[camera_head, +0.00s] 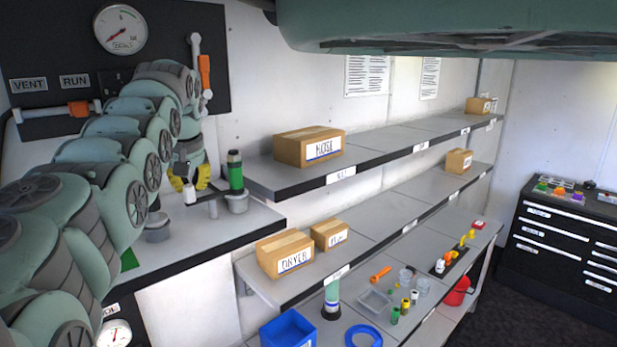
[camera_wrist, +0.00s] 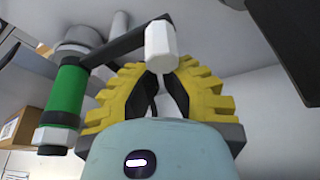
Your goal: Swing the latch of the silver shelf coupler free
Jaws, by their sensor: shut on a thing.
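The silver coupler (camera_head: 237,203) stands on the left shelf with a green cylinder (camera_head: 235,172) upright in it. In the wrist view the silver coupler (camera_wrist: 80,36) is at the upper left, and the green cylinder (camera_wrist: 69,95) shows below it. The latch is a dark arm (camera_wrist: 125,45) reaching sideways from the coupler to a white faceted knob (camera_wrist: 160,47). My gripper (camera_head: 189,182) has yellow ribbed fingers. In the wrist view my gripper (camera_wrist: 161,70) is closed around the knob's end. The exact contact is partly hidden.
A grey round fitting (camera_head: 158,228) stands on the same shelf, near my arm. Boxes stand on the shelves to the right, including the HOSE box (camera_head: 309,147) and DRYER box (camera_head: 284,254). A gauge panel (camera_head: 160,40) is on the wall behind my arm.

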